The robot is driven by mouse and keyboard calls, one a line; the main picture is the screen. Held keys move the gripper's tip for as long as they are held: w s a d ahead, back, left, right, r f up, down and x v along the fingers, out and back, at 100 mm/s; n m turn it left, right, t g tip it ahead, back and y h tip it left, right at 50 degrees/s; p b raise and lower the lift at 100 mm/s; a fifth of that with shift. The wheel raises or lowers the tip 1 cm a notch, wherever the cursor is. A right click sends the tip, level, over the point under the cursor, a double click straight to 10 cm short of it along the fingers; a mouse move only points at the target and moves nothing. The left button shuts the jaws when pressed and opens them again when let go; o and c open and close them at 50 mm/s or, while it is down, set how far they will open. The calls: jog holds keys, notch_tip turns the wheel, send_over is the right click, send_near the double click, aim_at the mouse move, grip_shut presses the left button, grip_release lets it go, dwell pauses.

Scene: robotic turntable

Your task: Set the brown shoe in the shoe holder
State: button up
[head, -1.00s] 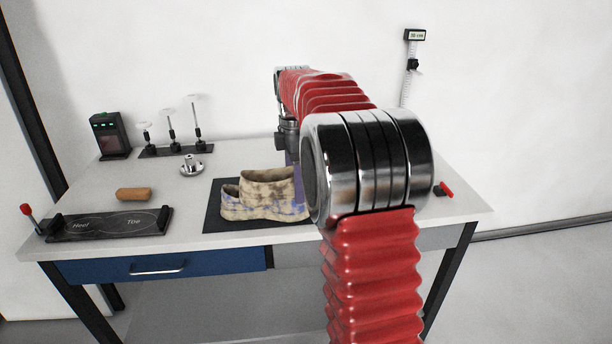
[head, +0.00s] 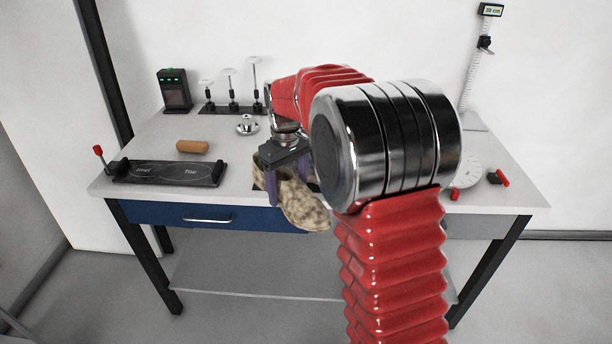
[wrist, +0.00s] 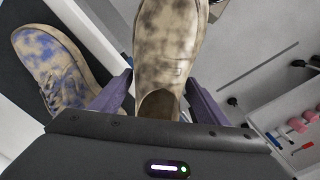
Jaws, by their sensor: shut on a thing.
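The brown shoe, beige with brown blotches, is in my gripper (head: 284,185), partly hidden by the gripper and arm. The shoe (head: 305,210) hangs tilted at the table's front edge in the head view. In the wrist view, the shoe (wrist: 165,45) lies between the two purple fingers of my gripper (wrist: 159,92), opening towards the camera. The shoe holder (head: 168,174) is a flat black tray marked Heel and Toe at the table's front left. It looks empty, and my gripper is to its right.
A blue-blotched shoe (wrist: 62,68) lies beside the held one in the wrist view. A brown block (head: 192,147) sits behind the holder. A stand with several upright rods (head: 233,108) and a black device (head: 174,90) are at the back. A red-knobbed lever (head: 100,152) stands at the holder's left end.

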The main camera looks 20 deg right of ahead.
jog(key=a+f+m, duration=0.2)
jog(key=a+m, duration=0.1)
jog(key=a, duration=0.2)
jog(key=shift+s+a+f+m, duration=0.35)
jog(key=shift+a+f+m, duration=0.05)
